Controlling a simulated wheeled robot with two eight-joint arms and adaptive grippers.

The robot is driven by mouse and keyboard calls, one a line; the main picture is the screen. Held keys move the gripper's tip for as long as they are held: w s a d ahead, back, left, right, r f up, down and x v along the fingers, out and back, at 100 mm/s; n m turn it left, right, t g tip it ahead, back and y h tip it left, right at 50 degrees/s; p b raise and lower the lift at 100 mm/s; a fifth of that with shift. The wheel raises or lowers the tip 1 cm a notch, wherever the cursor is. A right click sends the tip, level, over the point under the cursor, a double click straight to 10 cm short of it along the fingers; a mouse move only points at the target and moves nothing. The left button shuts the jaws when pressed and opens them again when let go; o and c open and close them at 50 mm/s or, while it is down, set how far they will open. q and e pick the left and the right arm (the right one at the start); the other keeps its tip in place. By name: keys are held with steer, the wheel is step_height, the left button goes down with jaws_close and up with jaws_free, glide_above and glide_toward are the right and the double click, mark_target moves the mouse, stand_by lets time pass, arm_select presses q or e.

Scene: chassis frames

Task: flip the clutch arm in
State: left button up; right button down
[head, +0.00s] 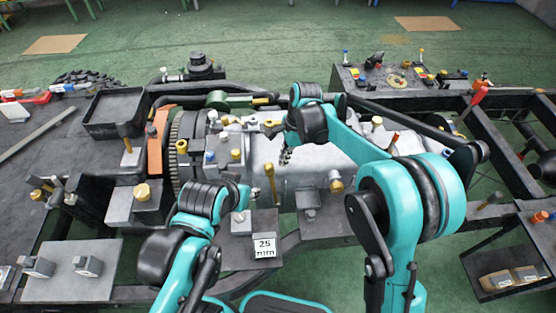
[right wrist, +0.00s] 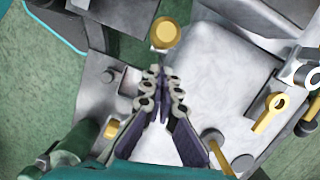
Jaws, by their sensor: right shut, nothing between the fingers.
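My right gripper (head: 285,157) reaches down over the grey gearbox housing (head: 255,152). In the right wrist view its fingers (right wrist: 161,70) are together, with nothing between them. A gold round knob on a silver stem (right wrist: 166,32) stands just beyond the fingertips; contact cannot be told. A yellow lever (head: 270,182) stands upright at the housing's near side, and a gold-capped fitting (head: 336,182) is to its right. I cannot tell for sure which part is the clutch arm.
A yellow ring-ended part (right wrist: 270,112) and a dark-knobbed rod (right wrist: 213,138) are close to the right gripper. A "25 mm" block (head: 265,247) lies in front of the housing. A black tray (head: 115,108) is at left. Frame rails (head: 500,130) run at right.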

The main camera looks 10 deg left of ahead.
steer(key=d+p+v, duration=0.1)
steer(key=p+v, duration=0.2)
steer(key=v, duration=0.7)
steer(key=shift+w+d+r, duration=0.15)
steer(key=shift+w+d, duration=0.05)
steer(key=shift+w, duration=0.15)
steer(key=s+d+r+n+t+b, duration=0.1)
steer(key=s+d+r+n+t, duration=0.15)
steer(key=s+d, duration=0.4)
steer(key=s+d+r+n+t+b, duration=0.1)
steer(key=s+d+n+t+b, duration=0.2)
steer(key=d, duration=0.7)
steer(key=s+d+f+n+t+h, duration=0.2)
steer(key=s+d+f+n, duration=0.4)
steer(key=s+d, duration=0.4)
steer(key=shift+s+f+n+t, duration=0.2)
steer(key=shift+f+n+t, duration=0.05)
steer(key=shift+n+t, duration=0.1)
